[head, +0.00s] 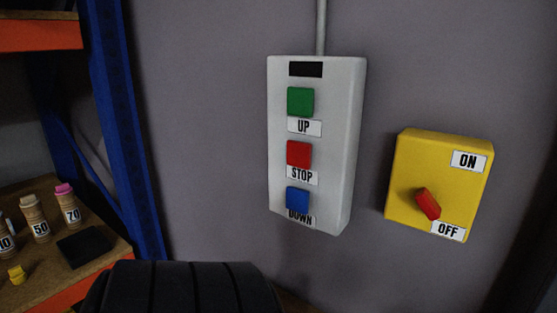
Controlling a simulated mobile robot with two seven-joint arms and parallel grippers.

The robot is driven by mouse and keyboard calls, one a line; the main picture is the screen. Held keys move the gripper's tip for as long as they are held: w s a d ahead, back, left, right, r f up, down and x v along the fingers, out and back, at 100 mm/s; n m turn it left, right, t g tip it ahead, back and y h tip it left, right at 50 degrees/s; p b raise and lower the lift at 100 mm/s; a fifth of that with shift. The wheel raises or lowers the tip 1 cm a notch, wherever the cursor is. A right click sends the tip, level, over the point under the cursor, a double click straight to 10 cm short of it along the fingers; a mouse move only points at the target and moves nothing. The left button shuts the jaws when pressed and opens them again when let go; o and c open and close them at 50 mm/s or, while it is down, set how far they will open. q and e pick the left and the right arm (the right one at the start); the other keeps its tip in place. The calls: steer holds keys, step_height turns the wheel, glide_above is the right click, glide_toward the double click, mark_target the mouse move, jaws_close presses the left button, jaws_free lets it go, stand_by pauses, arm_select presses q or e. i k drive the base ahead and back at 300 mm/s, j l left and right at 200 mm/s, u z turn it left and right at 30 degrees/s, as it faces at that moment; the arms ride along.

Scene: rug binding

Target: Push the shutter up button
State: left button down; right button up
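A grey control box (342,150) is fixed to the wall in the head view, right of centre. Its green button (300,102) sits at the top above a label reading UP. A red button (299,153) labelled STOP is in the middle, and a blue button (298,199) labelled DOWN is at the bottom. The blue button partly covers its label. Neither my left nor my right gripper shows in this view, and nothing touches the buttons.
A yellow switch box (430,160) with a red knob (428,204) and ON and OFF labels is right of the control box. A blue-posted shelf (126,130) holding several numbered spools stands at left. A black ribbed object (185,288) is at the bottom.

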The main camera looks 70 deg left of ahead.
mark_target(301, 100)
steer(key=u, duration=1.85)
